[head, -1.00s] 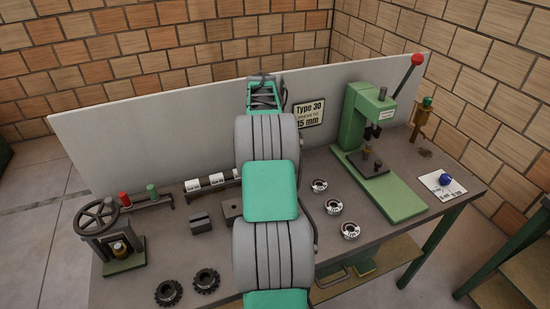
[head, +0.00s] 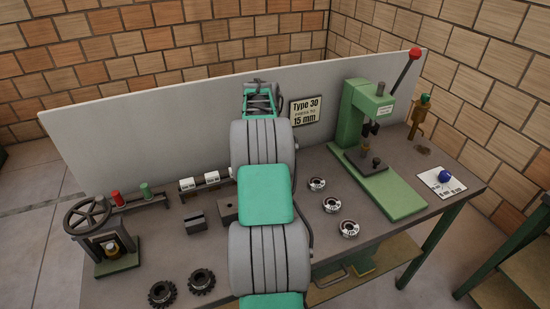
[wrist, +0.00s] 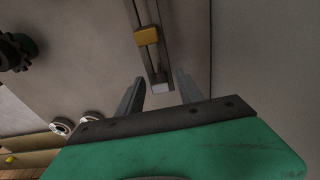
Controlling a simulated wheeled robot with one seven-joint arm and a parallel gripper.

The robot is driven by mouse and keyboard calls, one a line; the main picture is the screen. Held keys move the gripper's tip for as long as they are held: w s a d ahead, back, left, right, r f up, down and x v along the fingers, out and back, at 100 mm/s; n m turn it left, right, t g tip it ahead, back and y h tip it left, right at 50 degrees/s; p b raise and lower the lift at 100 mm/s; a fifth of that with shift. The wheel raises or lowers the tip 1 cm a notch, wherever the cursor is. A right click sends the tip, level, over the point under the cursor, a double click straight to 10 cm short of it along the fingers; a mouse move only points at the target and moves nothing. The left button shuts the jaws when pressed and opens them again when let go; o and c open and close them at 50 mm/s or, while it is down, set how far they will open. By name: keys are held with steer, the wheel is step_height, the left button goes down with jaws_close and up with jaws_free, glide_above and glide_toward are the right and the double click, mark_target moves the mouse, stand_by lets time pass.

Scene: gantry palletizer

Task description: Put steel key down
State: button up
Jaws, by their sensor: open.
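My gripper (wrist: 158,92) shows in the wrist view with its two grey fingers apart. A small pale piece (wrist: 161,88) lies between the fingertips, at the end of a dark rail (wrist: 166,50); I cannot tell whether it is the steel key or a label. A yellow block (wrist: 147,36) sits farther along that rail. No steel key can be made out for sure. In the head view my arm covers the middle of the bench, and the fingers cannot be made out there.
The bench (head: 300,256) carries a green press (head: 357,115) at right, a handwheel device (head: 103,240) at left, dark gears (head: 162,293), and white-marked rings (head: 331,204). A label rack (head: 200,182) stands near the upright back panel (head: 150,145). A blue-knobbed item (head: 445,177) sits at far right.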

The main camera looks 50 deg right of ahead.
steer(key=shift+r, duration=0.1)
steer(key=shift+r+p, duration=0.45)
steer(key=shift+r, duration=0.4)
step_height(320, 180, up, 11)
steer(key=a+p, duration=0.1)
steer(key=p, duration=0.2)
steer(key=w+a+r+n+t, duration=0.15)
steer(key=a+n, duration=0.25)
steer(key=a, duration=0.4)
steer(key=w+a+r+n+h, duration=0.1)
steer(key=a+r+n, duration=0.25)
steer(key=a, duration=0.45)
steer(key=w+a+r+n+t, duration=0.1)
steer(key=w+a+r+n, duration=0.1)
steer(key=a+n, duration=0.5)
steer(key=s+a+f+n+t, duration=0.1)
steer(key=s+a+f+n, duration=0.1)
steer(key=a, duration=0.6)
steer(key=s+a+f+n+y, duration=0.1)
steer(key=s+a+f+n, duration=0.1)
steer(key=s+a+n, duration=0.2)
steer(key=s+a+f+n+t+y, duration=0.1)
steer(key=s+a+f+n, duration=0.1)
steer(key=a, duration=0.9)
steer(key=s+n, duration=0.1)
steer(key=s, duration=0.1)
steer(key=shift+s+a+f+n+t, duration=0.3)
steer(key=shift+s+a+n+t, duration=0.05)
